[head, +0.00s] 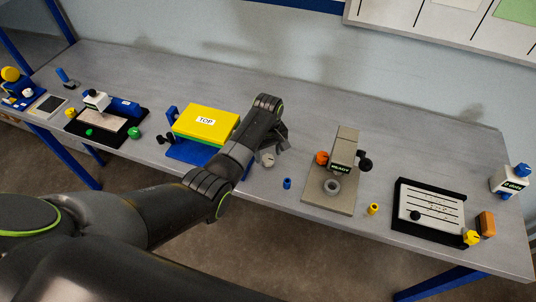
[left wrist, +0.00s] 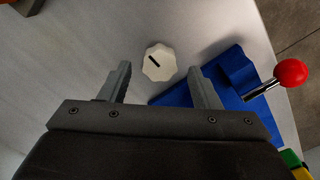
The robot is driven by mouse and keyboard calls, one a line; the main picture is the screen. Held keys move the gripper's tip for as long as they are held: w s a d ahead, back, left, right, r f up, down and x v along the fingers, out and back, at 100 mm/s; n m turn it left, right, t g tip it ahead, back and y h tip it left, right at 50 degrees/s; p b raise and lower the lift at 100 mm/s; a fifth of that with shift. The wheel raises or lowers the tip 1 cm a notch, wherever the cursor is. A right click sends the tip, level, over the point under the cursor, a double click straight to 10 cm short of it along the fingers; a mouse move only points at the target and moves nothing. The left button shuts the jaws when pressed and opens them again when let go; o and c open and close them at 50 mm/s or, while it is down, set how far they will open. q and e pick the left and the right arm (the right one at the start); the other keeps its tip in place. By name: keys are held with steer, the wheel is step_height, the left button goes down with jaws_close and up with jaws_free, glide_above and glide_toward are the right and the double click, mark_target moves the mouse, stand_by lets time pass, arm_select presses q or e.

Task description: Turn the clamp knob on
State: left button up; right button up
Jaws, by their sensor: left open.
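A white lobed knob (left wrist: 159,62) with a black pointer line, which looks like the clamp knob, sits on the grey bench. Its line slants from upper left to lower right in the left wrist view. The knob also shows in the head view (head: 268,159), just right of the blue fixture (head: 190,150). My left gripper (left wrist: 158,77) is open and empty. Its fingers are on either side of the knob's picture, with the knob just beyond the fingertips; I see no contact. In the head view my left gripper (head: 270,148) hangs over the knob. My right gripper is not in view.
A yellow block marked TOP (head: 207,122) lies on the blue fixture. A red-ball lever (left wrist: 291,73) stands by the fixture. A small blue cylinder (head: 287,183) and a grey device marked READY (head: 343,160) are to the right. The bench behind is clear.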

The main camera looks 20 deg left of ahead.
arm_select(q)
steer(key=shift+f, duration=1)
steer(key=shift+c, duration=0.4)
steer(key=c, duration=0.9)
